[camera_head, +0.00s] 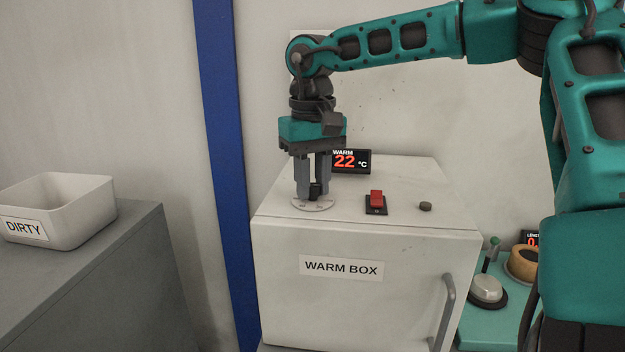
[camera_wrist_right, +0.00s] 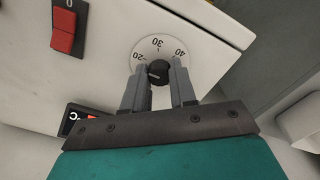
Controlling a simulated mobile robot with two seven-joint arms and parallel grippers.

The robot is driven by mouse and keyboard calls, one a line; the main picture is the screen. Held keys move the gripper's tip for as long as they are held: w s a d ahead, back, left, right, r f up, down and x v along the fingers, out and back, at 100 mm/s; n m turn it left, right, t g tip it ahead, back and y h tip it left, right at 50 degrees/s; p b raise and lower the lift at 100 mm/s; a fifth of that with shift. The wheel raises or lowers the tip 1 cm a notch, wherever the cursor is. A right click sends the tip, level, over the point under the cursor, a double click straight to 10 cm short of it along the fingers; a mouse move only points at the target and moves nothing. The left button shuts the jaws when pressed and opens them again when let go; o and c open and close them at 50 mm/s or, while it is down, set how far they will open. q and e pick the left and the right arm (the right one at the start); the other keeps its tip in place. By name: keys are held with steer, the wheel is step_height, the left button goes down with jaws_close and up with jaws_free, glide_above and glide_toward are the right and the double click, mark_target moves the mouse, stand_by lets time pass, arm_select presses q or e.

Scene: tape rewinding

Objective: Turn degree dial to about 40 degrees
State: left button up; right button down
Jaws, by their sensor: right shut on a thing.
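The degree dial is a black knob (camera_wrist_right: 158,72) on a round white scale plate (camera_wrist_right: 150,44) marked 20, 30 and 40. It sits on top of the white warm box (camera_head: 290,236). My right gripper (camera_head: 314,192) points straight down from above, its two grey fingers shut on the knob, one on each side. A pale mark on the knob points toward the 20 side in the right wrist view. The display (camera_head: 351,161) behind the dial reads WARM 22 °C. In the head view the fingers hide part of the knob. My left gripper is not in view.
A red switch (camera_head: 376,200) and a small dark round button (camera_head: 425,207) are on the box top, right of the dial. A white DIRTY bin (camera_head: 72,236) stands on a grey cabinet at left. A teal surface with a metal dome (camera_head: 487,287) lies at right.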

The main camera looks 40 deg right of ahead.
steer(key=shift+m, duration=0.3)
steer(key=m, duration=0.5)
steer(key=shift+m, duration=0.3)
steer(key=m, duration=0.5)
steer(key=m+b, duration=0.1)
steer(key=m, duration=0.5)
steer(key=shift+m, duration=0.3)
steer(key=m, duration=0.5)
steer(key=shift+m+b, duration=0.35)
steer(key=shift+m, duration=0.05)
steer(key=c, duration=0.9)
jaws_free()
